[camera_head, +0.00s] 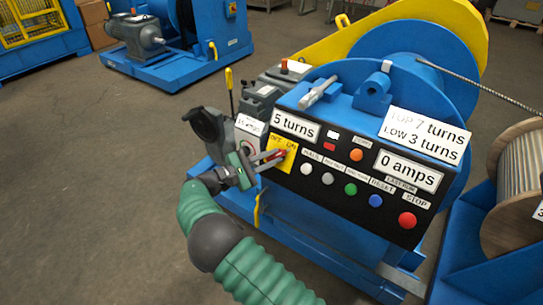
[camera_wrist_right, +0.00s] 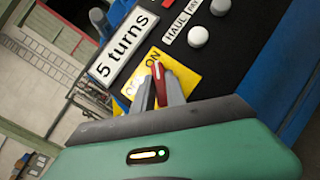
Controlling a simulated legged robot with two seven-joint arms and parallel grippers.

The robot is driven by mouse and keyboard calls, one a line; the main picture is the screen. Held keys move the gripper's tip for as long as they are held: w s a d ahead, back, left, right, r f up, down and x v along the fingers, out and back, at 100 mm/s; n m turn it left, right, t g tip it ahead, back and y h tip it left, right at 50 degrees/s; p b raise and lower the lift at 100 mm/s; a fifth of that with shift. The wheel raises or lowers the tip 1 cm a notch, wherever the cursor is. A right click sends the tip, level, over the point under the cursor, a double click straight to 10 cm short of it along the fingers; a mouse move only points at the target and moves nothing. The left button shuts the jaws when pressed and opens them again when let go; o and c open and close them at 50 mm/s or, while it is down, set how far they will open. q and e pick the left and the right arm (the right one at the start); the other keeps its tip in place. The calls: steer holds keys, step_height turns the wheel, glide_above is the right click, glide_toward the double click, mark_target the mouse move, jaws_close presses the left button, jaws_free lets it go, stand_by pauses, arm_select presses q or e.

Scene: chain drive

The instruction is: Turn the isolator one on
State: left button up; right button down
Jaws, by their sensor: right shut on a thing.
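The isolator is a red handle (camera_wrist_right: 157,72) on a yellow plate (camera_wrist_right: 180,72) marked OFF and ON. In the head view the yellow plate (camera_head: 287,163) is at the left end of the black control panel (camera_head: 330,208). My right gripper (camera_head: 276,158) reaches it from the left, its fingers at the red handle. In the right wrist view the fingers (camera_wrist_right: 160,95) are shut on the handle, one on each side. The handle's tip lies close to the ON lettering, but its exact setting is hard to tell. My left gripper is not in view.
The panel has white, green and blue buttons and a red stop button (camera_head: 407,220). Displays read "5 turns" (camera_head: 295,126) and "0 amps" (camera_head: 407,171). A black handle (camera_head: 205,124) stands left of the panel. A wooden cable drum (camera_head: 515,185) is at right. Floor at left is clear.

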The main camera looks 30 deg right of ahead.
steer(key=shift+f+m, duration=0.2)
steer(key=shift+m, duration=0.2)
steer(key=c, duration=1.4)
jaws_free()
steer(key=shift+w, duration=0.1)
steer(key=shift+o, duration=0.2)
steer(key=shift+r, duration=0.1)
